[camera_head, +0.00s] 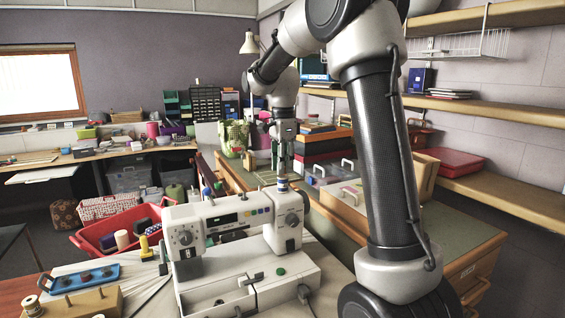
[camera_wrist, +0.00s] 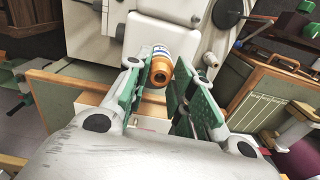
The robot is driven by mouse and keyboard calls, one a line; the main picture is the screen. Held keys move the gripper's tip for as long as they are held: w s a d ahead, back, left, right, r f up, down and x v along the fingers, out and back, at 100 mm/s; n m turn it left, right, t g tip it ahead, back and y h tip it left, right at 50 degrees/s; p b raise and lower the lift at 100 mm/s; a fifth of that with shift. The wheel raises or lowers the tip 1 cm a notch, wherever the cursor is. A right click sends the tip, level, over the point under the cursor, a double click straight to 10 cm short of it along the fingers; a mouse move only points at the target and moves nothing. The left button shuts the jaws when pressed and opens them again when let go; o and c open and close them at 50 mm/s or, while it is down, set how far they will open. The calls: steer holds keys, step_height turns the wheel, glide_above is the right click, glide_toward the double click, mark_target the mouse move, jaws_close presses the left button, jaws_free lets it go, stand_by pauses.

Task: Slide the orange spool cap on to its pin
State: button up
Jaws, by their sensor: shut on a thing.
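The orange spool cap (camera_wrist: 159,72) shows in the wrist view between the two green finger pads, with a dark round hole facing the camera and a blue and white band beyond it. My gripper (camera_wrist: 168,80) is shut on it. In the head view my gripper (camera_head: 283,172) points down over the right end of the white sewing machine (camera_head: 240,222). The banded piece (camera_head: 283,185) shows just below the fingers, close above the machine's top. I cannot make out the pin; whether the cap touches it is hidden.
A red basket (camera_head: 100,240) with spools stands left of the machine. A blue tray (camera_head: 85,278) and a wooden spool holder (camera_head: 85,303) lie at the front left. Stacked boxes (camera_head: 318,150) and a wooden case (camera_head: 345,205) stand behind and right of the machine.

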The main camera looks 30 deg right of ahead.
steer(key=shift+f, duration=0.45)
steer(key=o, duration=0.8)
steer(key=shift+c, duration=0.2)
step_height(320, 180, up, 12)
steer(key=shift+s, duration=0.1)
